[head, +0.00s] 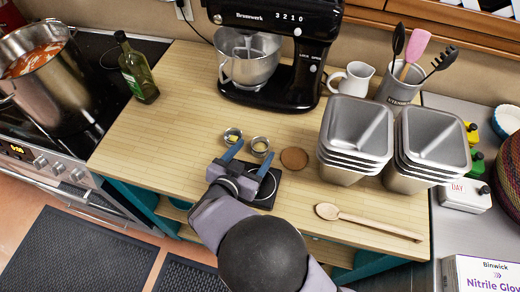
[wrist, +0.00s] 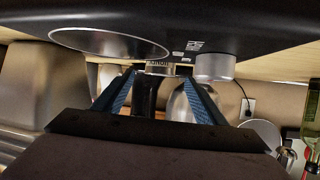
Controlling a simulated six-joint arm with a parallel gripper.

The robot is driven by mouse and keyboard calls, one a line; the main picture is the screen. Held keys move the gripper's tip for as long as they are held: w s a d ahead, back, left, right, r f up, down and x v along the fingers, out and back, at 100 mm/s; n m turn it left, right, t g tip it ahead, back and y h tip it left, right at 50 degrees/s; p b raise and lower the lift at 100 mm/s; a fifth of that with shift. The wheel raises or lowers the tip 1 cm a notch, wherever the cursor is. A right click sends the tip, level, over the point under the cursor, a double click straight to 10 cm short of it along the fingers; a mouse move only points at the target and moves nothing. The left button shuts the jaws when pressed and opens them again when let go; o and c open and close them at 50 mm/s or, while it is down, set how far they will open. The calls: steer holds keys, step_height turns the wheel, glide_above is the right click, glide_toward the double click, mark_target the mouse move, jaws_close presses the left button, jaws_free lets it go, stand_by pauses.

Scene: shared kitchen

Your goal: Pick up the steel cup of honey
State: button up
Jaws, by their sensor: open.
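Two small steel cups stand close together on the wooden counter, a left cup (head: 233,136) with something yellow in it and a right cup (head: 260,147) with pale contents. The wrist view is upside down. There the open fingers (wrist: 160,95) point toward the mixer, and a steel cup (wrist: 215,67) stands beyond the scale, to the right.
The black scale (head: 268,192) has a round steel plate (wrist: 110,42). A brown round mat (head: 294,158) lies right of the cups. A stand mixer (head: 270,50) is behind, stacked steel pans (head: 357,130) are to the right, and a wooden spoon (head: 370,222) lies in front of them.

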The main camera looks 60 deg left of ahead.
mark_target(263, 140)
steer(key=x, duration=0.1)
steer(key=b+x, duration=0.1)
steer(key=shift+w+a+f, duration=0.1)
steer(key=shift+w+f, duration=0.05)
steer(key=shift+f, duration=0.15)
steer(key=shift+w+a, duration=0.3)
steer(key=shift+w, duration=0.05)
steer(key=shift+c, duration=0.5)
steer(key=c, duration=1)
steer(key=shift+c, duration=0.4)
steer(key=shift+r, duration=0.1)
